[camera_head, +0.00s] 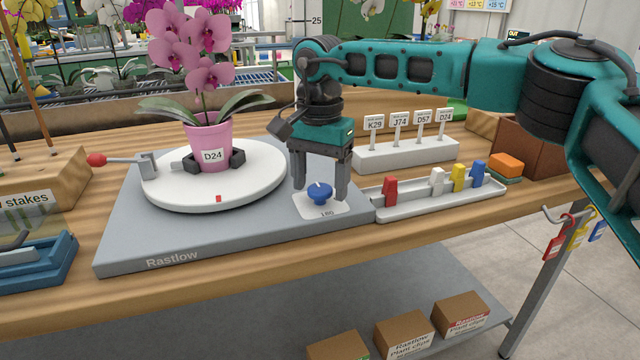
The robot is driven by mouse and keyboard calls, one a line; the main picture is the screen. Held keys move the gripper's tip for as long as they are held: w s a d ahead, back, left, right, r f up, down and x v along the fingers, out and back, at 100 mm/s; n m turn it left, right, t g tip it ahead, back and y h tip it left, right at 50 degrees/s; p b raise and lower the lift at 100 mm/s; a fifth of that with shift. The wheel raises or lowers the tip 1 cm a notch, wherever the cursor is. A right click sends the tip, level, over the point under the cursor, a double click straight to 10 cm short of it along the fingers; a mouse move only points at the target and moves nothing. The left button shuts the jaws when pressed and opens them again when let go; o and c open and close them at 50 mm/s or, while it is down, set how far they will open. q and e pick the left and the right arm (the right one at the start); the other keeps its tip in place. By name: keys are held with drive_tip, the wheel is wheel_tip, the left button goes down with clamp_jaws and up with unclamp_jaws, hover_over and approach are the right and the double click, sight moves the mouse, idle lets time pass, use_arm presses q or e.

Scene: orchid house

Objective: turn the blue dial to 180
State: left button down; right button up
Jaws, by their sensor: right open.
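The blue dial (320,193) sits on a white plate (333,209) at the right front of a grey base marked Rastlow (130,247). A small label on the plate in front of the dial appears to read 180. A pale mark shows on top of the dial, but its exact direction is too small to tell. My right gripper (321,190) points down over the dial with its fingers apart, one on each side. I cannot tell whether either finger touches the dial. My left gripper is not in view.
A pink orchid in a pot marked D24 (211,150) stands on the white turntable (255,190), left of the gripper. A tray (425,204) of coloured clips and a label rack (400,155) stand to the right. A red-knobbed lever (97,160) is at the left.

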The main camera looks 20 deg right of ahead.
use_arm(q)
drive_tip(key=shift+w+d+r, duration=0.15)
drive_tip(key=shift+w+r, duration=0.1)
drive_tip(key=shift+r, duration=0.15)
use_arm(e)
drive_tip(key=shift+f, duration=0.1)
drive_tip(key=shift+c, duration=0.3)
drive_tip(key=c, duration=1)
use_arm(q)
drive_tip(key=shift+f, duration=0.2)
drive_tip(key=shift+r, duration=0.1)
